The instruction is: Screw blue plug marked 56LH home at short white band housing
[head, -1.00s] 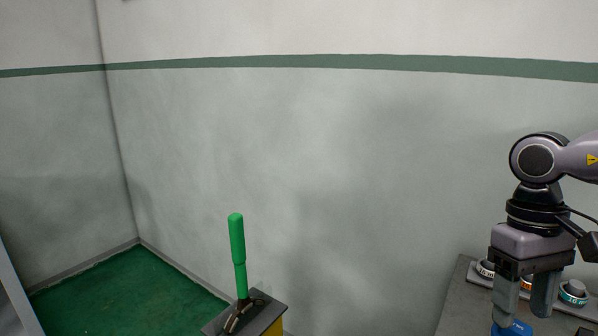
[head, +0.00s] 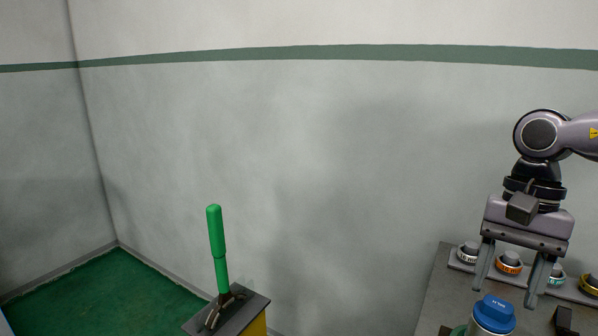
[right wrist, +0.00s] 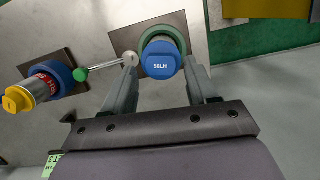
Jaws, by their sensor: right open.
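The blue plug (head: 494,312) shows at the bottom right of the head view, seated on top of a pale housing (head: 487,328). In the right wrist view the plug (right wrist: 163,66), marked 56LH, sits upright within a green ring-shaped vise (right wrist: 145,44). The housing's band is hidden there, and I cannot tell how deep the plug is threaded. My right gripper (head: 505,295) is open, its fingers pointing down. In the right wrist view its fingers lie on either side of the plug, with gaps visible. My left gripper is not in view.
A yellow plug (right wrist: 17,99) tops a red-banded housing in a blue vise. A thin vise handle (right wrist: 103,66) lies close to one finger. Behind my gripper stands a row of rings banded white (head: 468,254), orange (head: 509,263), teal and yellow. A green lever (head: 217,245) stands left.

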